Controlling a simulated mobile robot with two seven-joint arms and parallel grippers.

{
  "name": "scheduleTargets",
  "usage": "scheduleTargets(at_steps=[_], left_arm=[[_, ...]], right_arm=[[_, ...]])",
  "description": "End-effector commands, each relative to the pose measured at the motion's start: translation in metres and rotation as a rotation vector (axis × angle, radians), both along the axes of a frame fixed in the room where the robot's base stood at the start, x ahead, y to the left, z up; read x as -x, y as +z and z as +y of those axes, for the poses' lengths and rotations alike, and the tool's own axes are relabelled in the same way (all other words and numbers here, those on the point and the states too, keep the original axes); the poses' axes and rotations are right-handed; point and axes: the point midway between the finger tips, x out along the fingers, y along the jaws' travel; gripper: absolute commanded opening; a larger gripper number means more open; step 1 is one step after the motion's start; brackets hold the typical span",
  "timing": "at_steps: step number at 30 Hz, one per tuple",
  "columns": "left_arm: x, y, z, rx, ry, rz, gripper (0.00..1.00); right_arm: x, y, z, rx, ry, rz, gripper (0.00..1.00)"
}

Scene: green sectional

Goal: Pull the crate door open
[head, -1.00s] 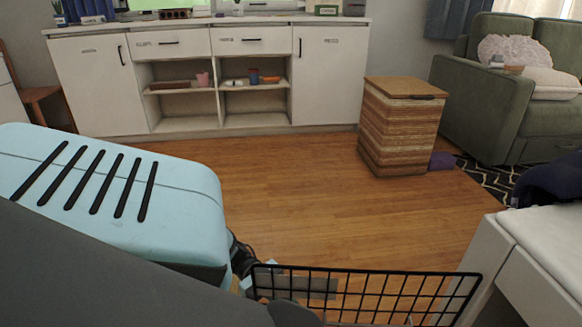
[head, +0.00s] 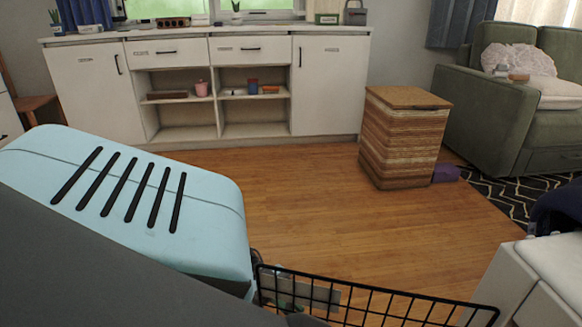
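The crate (head: 145,205) has a light blue shell with several black slots in its top and fills the lower left of the head view. Its black wire door (head: 381,299) stands out to the right from the crate's right end, open at an angle. The lower part of the door is cut off by the bottom edge. A dark grey arm of mine covers the crate's lower left. A grey part, perhaps my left gripper (head: 305,291), shows through the wires near the hinge end; its fingers and any contact are unclear. My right gripper is not in view.
A white cabinet (head: 331,92) stands along the back wall. A striped woven basket (head: 404,143) stands on the wooden floor, with a green sofa (head: 486,112) behind it. A white piece of furniture (head: 556,268) is at lower right, close to the door's far end. The middle floor is clear.

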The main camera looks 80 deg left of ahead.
Motion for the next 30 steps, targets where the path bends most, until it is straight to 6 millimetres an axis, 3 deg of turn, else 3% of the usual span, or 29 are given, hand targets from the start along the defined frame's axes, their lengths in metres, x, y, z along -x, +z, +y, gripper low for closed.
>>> scheduleTargets(at_steps=[9,10,14,23,30], left_arm=[[0.0,0.0,0.0,-0.002,0.001,0.003,0.0],[0.0,0.0,0.0,-0.002,0.0,0.003,0.13],[0.0,0.0,0.0,-0.002,0.0,0.002,0.27],[0.002,-0.001,0.003,-0.001,0.0,0.002,0.27],[0.018,-0.002,0.031,-0.004,0.001,0.003,0.27]], right_arm=[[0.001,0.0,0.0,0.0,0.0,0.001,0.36],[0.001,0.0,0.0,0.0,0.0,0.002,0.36],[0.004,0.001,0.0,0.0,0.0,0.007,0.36],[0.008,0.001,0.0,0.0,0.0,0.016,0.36],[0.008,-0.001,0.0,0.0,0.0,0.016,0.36]])
